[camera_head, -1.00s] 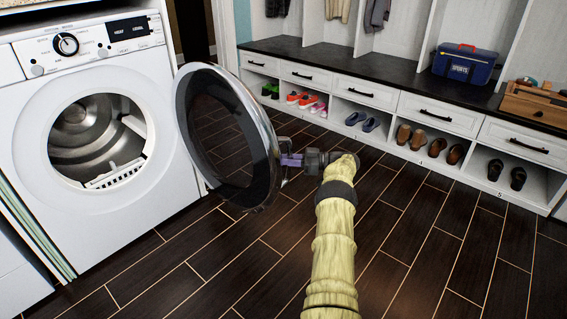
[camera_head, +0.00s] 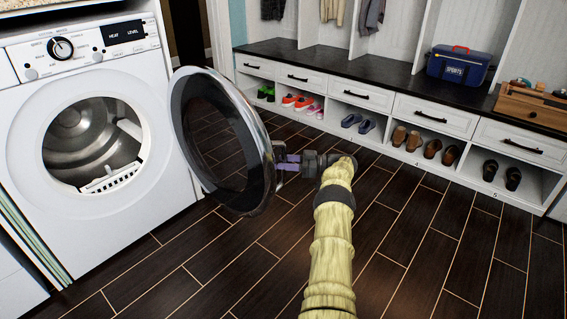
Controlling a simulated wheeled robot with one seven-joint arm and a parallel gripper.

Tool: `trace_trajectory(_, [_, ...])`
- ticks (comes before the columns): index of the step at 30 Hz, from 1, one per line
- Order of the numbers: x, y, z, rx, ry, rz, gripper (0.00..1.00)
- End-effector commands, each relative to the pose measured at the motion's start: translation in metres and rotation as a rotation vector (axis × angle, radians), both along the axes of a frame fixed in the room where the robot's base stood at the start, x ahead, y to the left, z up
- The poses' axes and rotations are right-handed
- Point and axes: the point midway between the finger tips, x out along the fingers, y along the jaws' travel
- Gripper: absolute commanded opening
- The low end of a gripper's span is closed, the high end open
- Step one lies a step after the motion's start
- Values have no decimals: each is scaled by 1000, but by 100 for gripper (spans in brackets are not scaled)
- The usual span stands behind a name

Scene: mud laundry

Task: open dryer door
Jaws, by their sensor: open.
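The white dryer (camera_head: 120,220) stands at the left, with its round opening uncovered and the metal drum (camera_head: 85,140) showing inside. Its round door (camera_head: 222,140), with a chrome rim and dark glass, stands wide open, swung out to the right of the opening. My gripper (camera_head: 288,162) is at the right edge of the door, by its rim. Its jaws are open, and its purple-grey fingers reach to the rim. The fingertips are partly hidden, so I cannot tell whether they touch the door.
A white bench (camera_head: 385,82) with a dark top, drawers and shoe cubbies runs along the back right. A blue sports bag (camera_head: 458,65) and a wooden box (camera_head: 535,103) sit on it. The dark tiled floor (camera_head: 420,240) between bench and dryer is clear.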

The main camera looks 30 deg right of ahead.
Motion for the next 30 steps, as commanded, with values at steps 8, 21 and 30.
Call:
trace_trajectory(8, [-26,-31,0,-1,-1,-1,41])
trace_trajectory(21, [-43,-52,-1,1,0,0,41])
trace_trajectory(30, [-42,-52,0,1,2,0,41])
